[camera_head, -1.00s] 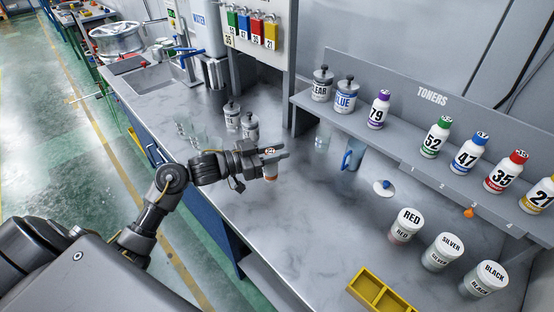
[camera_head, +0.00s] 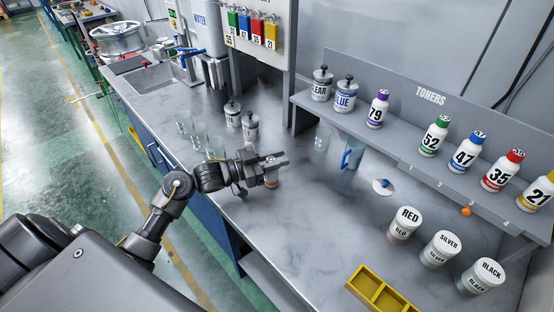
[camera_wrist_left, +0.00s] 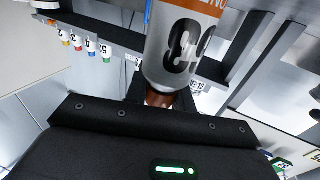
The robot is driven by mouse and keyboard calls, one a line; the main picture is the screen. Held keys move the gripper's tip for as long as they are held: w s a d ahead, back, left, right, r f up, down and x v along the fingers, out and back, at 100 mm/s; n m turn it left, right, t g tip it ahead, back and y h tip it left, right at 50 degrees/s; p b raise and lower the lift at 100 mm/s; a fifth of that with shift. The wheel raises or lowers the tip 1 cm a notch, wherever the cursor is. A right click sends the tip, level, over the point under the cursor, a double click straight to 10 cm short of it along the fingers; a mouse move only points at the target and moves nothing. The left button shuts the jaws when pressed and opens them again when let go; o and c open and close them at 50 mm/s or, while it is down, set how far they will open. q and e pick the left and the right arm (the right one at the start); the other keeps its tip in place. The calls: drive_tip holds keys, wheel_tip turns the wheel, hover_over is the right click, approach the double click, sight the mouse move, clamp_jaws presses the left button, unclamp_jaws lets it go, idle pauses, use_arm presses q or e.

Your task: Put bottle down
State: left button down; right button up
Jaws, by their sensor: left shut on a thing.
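My left gripper (camera_head: 277,160) is shut on a bottle (camera_head: 271,180) above the grey marbled counter (camera_head: 265,218). The left wrist view shows the bottle (camera_wrist_left: 181,50) close up, with a pale body, large dark digits, an orange band and a reddish-brown part at the near end. My right gripper is not in view.
A raised shelf (camera_head: 408,160) along the wall holds several numbered toner bottles. Tubs marked RED (camera_head: 405,226), SILVER (camera_head: 440,250) and BLACK (camera_head: 483,277) stand at the right. The counter's middle is clear.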

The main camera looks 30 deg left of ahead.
use_arm(q)
drive_tip(key=c, duration=1.2)
unclamp_jaws()
drive_tip(key=shift+s+d+f+g, duration=0.15)
drive_tip(key=shift+f, duration=0.3)
drive_tip(key=shift+s+d+f+g, duration=0.1)
drive_tip(key=shift+d+f+g, duration=0.05)
drive_tip(key=shift+f, duration=0.3)
drive_tip(key=shift+r, duration=0.2)
drive_tip(key=shift+w+r+p, duration=0.2)
drive_tip(key=shift+r+p, duration=0.1)
drive_tip(key=shift+r, duration=0.15)
drive_tip(key=b+v, duration=0.2)
drive_tip(key=v, duration=0.9)
drive_tip(key=shift+a, duration=0.3)
drive_tip(key=shift+s+a+r, duration=0.15)
drive_tip(key=shift+s+a, duration=0.1)
drive_tip(key=shift+s, duration=0.1)
